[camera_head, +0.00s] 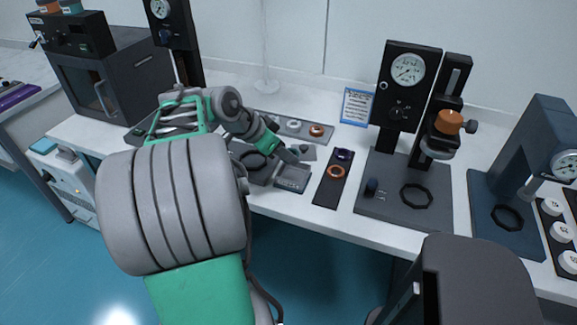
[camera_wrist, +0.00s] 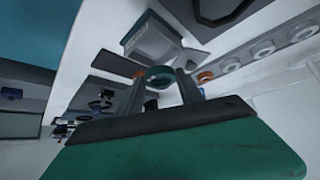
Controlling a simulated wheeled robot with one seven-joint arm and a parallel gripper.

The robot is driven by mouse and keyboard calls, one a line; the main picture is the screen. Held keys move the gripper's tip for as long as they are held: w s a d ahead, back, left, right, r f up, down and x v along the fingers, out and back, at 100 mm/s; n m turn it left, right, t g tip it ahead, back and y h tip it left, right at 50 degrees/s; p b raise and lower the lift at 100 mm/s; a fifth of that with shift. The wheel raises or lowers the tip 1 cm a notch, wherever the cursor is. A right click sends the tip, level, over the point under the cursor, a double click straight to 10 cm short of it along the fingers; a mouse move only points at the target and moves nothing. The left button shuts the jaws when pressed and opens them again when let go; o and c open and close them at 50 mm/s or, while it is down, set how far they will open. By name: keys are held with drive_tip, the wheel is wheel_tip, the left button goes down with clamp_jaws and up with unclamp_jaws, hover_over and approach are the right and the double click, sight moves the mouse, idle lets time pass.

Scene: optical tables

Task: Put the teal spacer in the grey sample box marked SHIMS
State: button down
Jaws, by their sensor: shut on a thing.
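The teal spacer (camera_wrist: 160,74) is a ring held between the two fingertips of my gripper (camera_wrist: 163,84) in the wrist view. In the head view my gripper (camera_head: 288,154) reaches over the white table, and I cannot make out the spacer there. A small grey box (camera_head: 292,178) stands near the table's front edge, just below and in front of my gripper. It also shows in the wrist view (camera_wrist: 150,40), beyond the spacer and apart from it. Its marking is too small to read.
A dark strip (camera_head: 325,191) with purple and orange rings lies right of the box. A grey tray (camera_head: 306,126) with white and orange rings lies behind. A dial gauge stand (camera_head: 405,190) stands to the right, a dark oven (camera_head: 150,75) to the left.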

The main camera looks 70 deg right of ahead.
drive_tip(key=f, duration=0.3)
drive_tip(key=s+f, duration=0.1)
drive_tip(key=shift+d+f, duration=0.2)
drive_tip(key=shift+d, duration=0.15)
drive_tip(key=shift+f, duration=0.1)
drive_tip(key=shift+f+b, duration=0.55)
drive_tip(key=shift+b, duration=0.05)
